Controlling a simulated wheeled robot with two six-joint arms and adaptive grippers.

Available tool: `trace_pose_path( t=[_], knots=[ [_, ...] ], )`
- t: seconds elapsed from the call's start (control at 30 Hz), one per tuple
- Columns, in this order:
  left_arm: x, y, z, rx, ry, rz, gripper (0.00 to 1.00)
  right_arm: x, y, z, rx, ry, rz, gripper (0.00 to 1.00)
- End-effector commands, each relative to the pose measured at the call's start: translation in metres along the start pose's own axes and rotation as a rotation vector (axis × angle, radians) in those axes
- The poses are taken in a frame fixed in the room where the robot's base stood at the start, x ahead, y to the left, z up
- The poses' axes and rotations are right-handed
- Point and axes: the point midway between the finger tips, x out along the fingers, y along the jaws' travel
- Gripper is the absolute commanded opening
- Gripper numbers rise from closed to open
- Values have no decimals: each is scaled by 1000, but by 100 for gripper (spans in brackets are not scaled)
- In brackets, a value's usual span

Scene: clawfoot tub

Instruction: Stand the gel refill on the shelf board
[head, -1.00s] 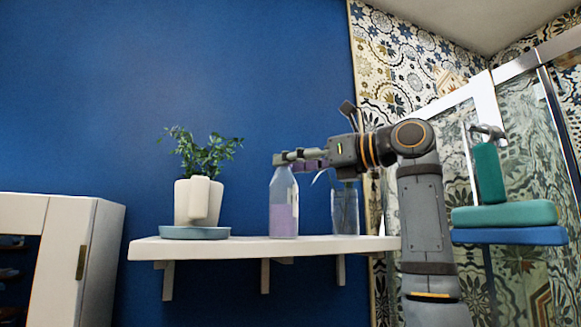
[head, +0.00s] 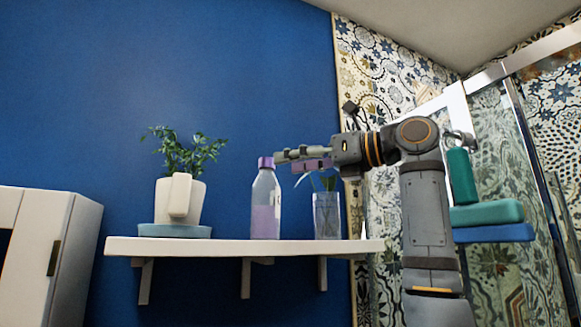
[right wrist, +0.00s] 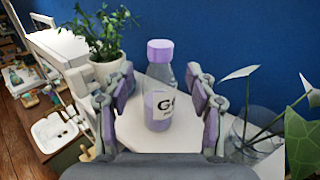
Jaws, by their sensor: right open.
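The gel refill (head: 265,205) is a clear bottle with a purple cap and purple gel in its lower part. It stands upright on the white shelf board (head: 200,246), left of the glass with a plant. My right gripper (head: 282,159) is at the height of the bottle's cap, just to its right, open. In the right wrist view the refill (right wrist: 159,85) stands between and beyond the two spread fingers, with clear gaps on both sides. My left gripper is not in view.
A potted plant (head: 180,198) on a blue saucer stands at the shelf's left. A glass with leafy stems (head: 327,215) stands close to the right of the refill, under my right wrist. Teal and blue towels (head: 490,222) are at the far right.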

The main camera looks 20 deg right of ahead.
Motion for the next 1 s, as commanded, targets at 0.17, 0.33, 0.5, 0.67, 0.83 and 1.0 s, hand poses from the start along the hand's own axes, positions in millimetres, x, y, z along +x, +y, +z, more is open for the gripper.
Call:
trace_pose_path(
  t=[0.17,0.33,0.5,0.67,0.83,1.0],
  knots=[
    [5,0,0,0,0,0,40,-7,0,-1,1,0,0,57],
    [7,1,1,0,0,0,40,-12,0,-1,0,1,0,57],
    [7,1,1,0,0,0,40,-13,0,0,1,1,1,57],
    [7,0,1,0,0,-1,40,-13,0,0,1,1,1,57],
    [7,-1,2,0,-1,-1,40,-13,0,0,1,1,1,57],
    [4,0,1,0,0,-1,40,-9,0,1,1,1,1,57]
  ],
)
